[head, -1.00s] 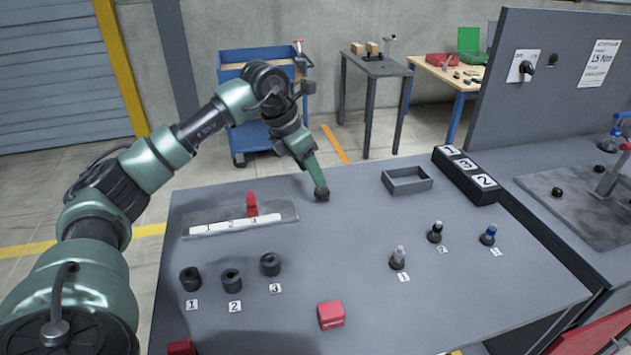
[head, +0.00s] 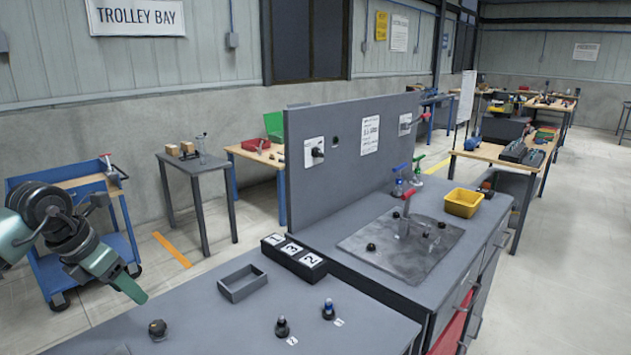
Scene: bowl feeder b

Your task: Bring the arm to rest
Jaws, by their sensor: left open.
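My left arm comes in from the left edge. Its gripper (head: 132,291) hangs tilted above the far left of the grey table (head: 215,325), open, with nothing seen between its fingers. One green finger shows clearly; the other is mostly hidden behind it. A small dark round piece (head: 157,328) stands on the table below and right of the fingertip, apart from it. My right gripper is out of view.
A shallow grey tray (head: 226,292), a black block labelled 1, 3, 2 (head: 293,262) and two small pegs, one dark (head: 282,328) and one blue-topped (head: 328,311), stand on the table. A blue trolley (head: 122,245) is behind the arm. A grey upright panel (head: 340,185) rises at the back.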

